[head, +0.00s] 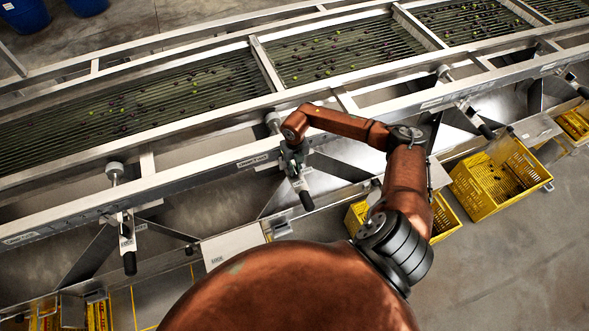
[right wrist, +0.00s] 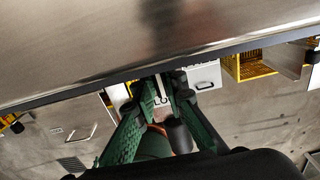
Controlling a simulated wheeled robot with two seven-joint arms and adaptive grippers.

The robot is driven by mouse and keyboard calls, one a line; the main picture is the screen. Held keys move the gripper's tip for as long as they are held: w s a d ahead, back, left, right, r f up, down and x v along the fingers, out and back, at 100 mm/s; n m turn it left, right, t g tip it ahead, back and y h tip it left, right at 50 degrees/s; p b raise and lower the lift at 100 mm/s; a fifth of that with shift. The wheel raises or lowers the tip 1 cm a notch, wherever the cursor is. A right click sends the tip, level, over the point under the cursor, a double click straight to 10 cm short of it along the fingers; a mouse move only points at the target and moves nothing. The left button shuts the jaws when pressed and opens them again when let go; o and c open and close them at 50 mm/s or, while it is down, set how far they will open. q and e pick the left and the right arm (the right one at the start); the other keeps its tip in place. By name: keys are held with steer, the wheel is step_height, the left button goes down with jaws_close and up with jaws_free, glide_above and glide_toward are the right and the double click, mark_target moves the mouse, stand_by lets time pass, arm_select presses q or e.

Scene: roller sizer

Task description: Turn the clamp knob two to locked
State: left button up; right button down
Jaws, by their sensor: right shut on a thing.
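Clamps with black handles stand along the sizer's front rail. At the second clamp from the left, the grey round knob (head: 272,119) shows just left of my right arm, and the black handle (head: 306,200) points down toward the front. My right gripper (head: 292,160) is at this clamp, shut on its upper part; the gripped part is mostly hidden. In the right wrist view, the green fingers (right wrist: 158,92) close around a pale clamp piece (right wrist: 158,103) with partly covered lettering. The black handle (right wrist: 180,135) shows beside the right finger. My left gripper is not in view.
Other clamps stand at the left (head: 129,240) and right (head: 473,112). The metal front rail (head: 200,187) runs close by my gripper. Roller beds (head: 340,50) carry small green and dark fruit. Yellow crates (head: 497,180) stand below at the right, and a pale box (head: 232,245) below at the left.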

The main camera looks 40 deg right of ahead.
mark_target(295, 170)
steer(key=shift+w, duration=0.1)
stand_by(0.3)
steer(key=c, duration=2)
jaws_free()
steer(key=shift+o, duration=0.2)
steer(key=shift+r, duration=0.1)
step_height(295, 170, up, 12)
